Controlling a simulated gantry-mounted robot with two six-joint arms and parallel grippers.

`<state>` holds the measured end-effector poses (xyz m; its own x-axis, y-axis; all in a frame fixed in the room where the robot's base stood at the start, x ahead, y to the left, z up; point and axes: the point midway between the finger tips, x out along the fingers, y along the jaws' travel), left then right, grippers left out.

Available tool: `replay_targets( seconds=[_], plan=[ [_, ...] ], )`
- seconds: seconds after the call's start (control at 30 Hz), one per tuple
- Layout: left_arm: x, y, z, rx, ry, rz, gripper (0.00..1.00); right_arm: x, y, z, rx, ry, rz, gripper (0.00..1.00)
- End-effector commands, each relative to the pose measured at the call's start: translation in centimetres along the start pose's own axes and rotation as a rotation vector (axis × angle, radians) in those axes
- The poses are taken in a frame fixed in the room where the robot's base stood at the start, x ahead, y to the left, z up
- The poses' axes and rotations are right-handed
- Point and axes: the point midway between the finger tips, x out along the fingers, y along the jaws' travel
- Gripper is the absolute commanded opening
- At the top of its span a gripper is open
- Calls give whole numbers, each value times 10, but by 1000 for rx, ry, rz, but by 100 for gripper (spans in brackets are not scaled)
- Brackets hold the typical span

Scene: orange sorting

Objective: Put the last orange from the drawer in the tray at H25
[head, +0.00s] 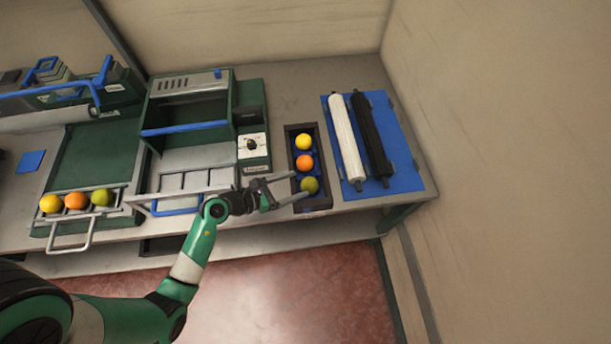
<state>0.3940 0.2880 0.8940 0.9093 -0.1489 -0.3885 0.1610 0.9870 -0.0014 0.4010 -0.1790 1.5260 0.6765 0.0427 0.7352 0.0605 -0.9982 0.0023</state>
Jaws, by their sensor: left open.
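A narrow dark tray (291,142) holds a column of fruit: a yellow one (303,142), an orange one (305,162) and a green one (310,185) at its near end. My left gripper (302,185) is open at the near end of this tray. Its fingers reach in from the left, with the green fruit at their tips; contact cannot be told. An open drawer (175,184) with a blue handle shows bare compartments. Another pulled-out drawer (121,214) at the left holds a yellow, an orange and a green fruit. No H25 label is legible. My right gripper is not in view.
A blue mat (407,172) right of the tray bears a white roller (345,138) and a black roller (372,137). A green cabinet (186,107) and a small boxed device (253,147) stand left of the tray. A wall closes the right side.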

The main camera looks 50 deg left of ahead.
Motion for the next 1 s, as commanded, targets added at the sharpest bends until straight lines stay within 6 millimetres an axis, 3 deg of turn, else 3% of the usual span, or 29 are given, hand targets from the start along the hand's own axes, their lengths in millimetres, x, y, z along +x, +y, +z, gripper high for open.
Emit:
replay_targets(
  seconds=[0.1,0.47,0.57,0.63,0.67,0.77,0.83,0.9,0.97,1.0],
  plan=[
    [-9,0,1,-1,-3,1,77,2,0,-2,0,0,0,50],
    [-9,1,2,0,-6,2,77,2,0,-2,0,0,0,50],
    [-8,3,15,-8,-41,7,77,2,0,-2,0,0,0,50],
    [-6,8,41,-32,-112,16,77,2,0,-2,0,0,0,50],
    [-5,11,58,-48,-158,20,77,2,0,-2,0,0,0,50],
    [-9,20,141,-148,-390,20,77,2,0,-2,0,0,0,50],
    [-26,25,219,-273,-615,-16,77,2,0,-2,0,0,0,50],
    [-56,28,298,-446,-857,-99,77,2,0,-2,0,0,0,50],
    [-91,29,361,-640,-1058,-224,77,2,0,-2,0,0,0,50],
    [-119,30,401,-802,-1185,-344,77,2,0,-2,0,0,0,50]
  ],
)
